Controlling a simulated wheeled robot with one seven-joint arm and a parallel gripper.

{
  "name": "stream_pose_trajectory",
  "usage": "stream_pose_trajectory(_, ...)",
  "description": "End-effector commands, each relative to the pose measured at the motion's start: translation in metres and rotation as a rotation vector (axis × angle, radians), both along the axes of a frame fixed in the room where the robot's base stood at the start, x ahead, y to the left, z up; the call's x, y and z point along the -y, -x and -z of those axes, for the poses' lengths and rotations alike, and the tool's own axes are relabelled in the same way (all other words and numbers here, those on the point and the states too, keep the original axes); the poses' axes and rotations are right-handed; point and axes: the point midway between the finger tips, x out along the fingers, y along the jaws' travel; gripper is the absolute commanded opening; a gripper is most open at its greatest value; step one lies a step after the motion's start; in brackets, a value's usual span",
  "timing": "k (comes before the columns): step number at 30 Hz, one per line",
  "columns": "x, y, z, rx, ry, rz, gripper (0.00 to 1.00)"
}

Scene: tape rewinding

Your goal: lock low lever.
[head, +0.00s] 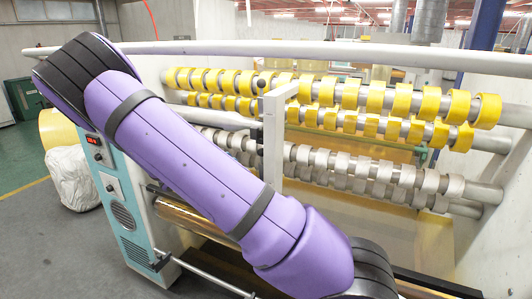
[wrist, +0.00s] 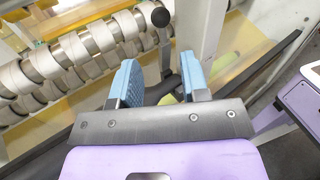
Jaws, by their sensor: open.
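The wrist view shows a lever with a black ball knob (wrist: 160,16) on a dark rod, beside a pale upright post (wrist: 198,32). My gripper (wrist: 157,72) is open, its two blue fingers apart and pointing toward the lever. The knob lies beyond the fingertips, and the rod runs down toward the gap between them. I cannot tell whether a finger touches it. In the head view two dark knobs, an upper knob (head: 261,83) and a lower knob (head: 260,150), show beside the white post (head: 274,135). My purple arm hides the gripper there.
Rollers with yellow tape rolls (head: 403,100) and lower rollers with grey-white rolls (head: 405,180) fill the right of the machine. A white rail (head: 330,52) crosses above. A teal-and-white control cabinet (head: 118,195) stands left, with open floor before it.

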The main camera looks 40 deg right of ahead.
Motion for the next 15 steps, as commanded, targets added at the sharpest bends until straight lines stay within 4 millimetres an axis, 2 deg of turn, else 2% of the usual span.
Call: stream_pose_trajectory(15,0.078,0.023,0.0,-0.001,-0.001,0.004,0.41)
